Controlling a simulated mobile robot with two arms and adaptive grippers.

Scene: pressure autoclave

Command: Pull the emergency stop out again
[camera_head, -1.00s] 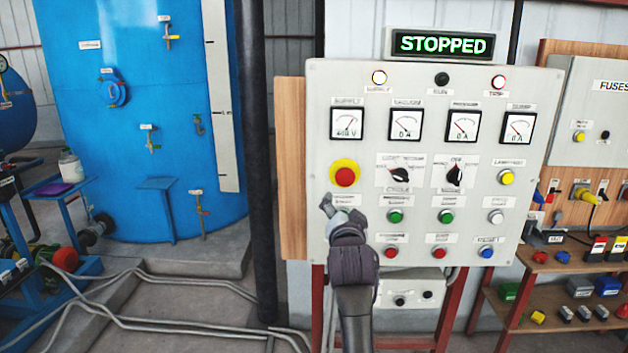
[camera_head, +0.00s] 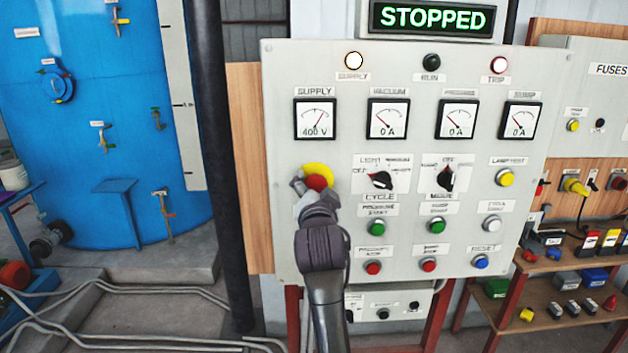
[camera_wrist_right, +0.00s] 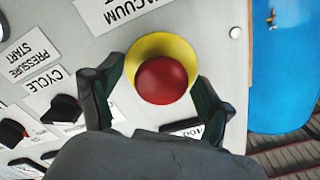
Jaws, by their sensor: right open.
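The emergency stop is a red mushroom button (camera_head: 316,182) on a yellow round base (camera_head: 318,170), at the left of the grey control panel (camera_head: 285,245). My right gripper (camera_head: 314,187) is in front of it in the head view and hides its lower part. In the right wrist view the red button (camera_wrist_right: 161,80) lies between the two dark, spread fingers of the gripper (camera_wrist_right: 155,92). The fingers are open on either side of the button, and I cannot tell whether they touch the base. My left gripper is not in view.
The display (camera_head: 431,18) above the panel reads STOPPED. Selector knobs (camera_head: 381,179) and several push buttons (camera_head: 377,227) sit right of and below the stop. A dark vertical pipe (camera_head: 222,160) stands left of the panel, before a blue tank (camera_head: 100,190).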

